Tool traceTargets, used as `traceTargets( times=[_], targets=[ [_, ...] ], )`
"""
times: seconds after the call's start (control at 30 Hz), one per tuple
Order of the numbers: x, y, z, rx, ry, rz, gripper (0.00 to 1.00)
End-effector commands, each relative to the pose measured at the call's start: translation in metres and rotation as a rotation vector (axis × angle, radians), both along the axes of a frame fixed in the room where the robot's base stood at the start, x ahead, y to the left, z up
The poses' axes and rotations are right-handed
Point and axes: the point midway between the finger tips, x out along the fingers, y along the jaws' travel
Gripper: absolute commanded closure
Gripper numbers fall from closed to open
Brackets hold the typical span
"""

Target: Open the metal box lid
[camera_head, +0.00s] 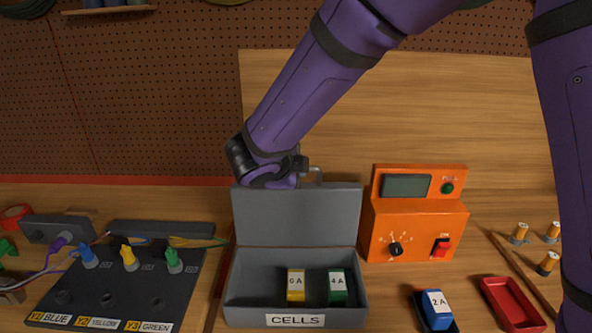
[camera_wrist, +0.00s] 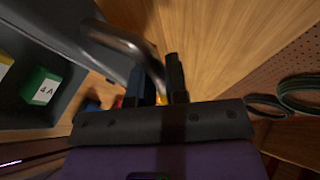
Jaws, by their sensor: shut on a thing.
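The grey metal box labelled CELLS (camera_head: 362,300) stands on the bench in the head view. Its lid (camera_head: 297,215) is raised and stands about upright at the back of the box. A shiny metal handle (camera_wrist: 122,42) curves out from the lid in the wrist view. My gripper (camera_head: 300,178) is at the lid's top edge, partly hidden behind it. In the wrist view my gripper (camera_wrist: 160,82) has its fingers at the handle's end and is shut on it. Inside the box are a yellow 6 A cell (camera_head: 296,285) and a green 4 A cell (camera_head: 338,287).
An orange meter (camera_head: 415,215) stands close to the right of the lid. A blue 2 A cell (camera_head: 436,310) and a red tray (camera_head: 512,303) lie to the right. A black switch panel (camera_head: 110,290) with coloured clips is on the left. A pegboard (camera_head: 130,100) is behind.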

Motion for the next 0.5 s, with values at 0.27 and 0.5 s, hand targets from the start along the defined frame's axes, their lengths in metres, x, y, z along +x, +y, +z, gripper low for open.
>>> traceTargets(
  times=[0.27,0.5],
  targets=[
    [0.0,0.0,0.0002,0.0,0.0,0.0,1.0],
    [0.0,-0.0001,0.0,0.0,0.0,0.0,0.61]
  ],
)
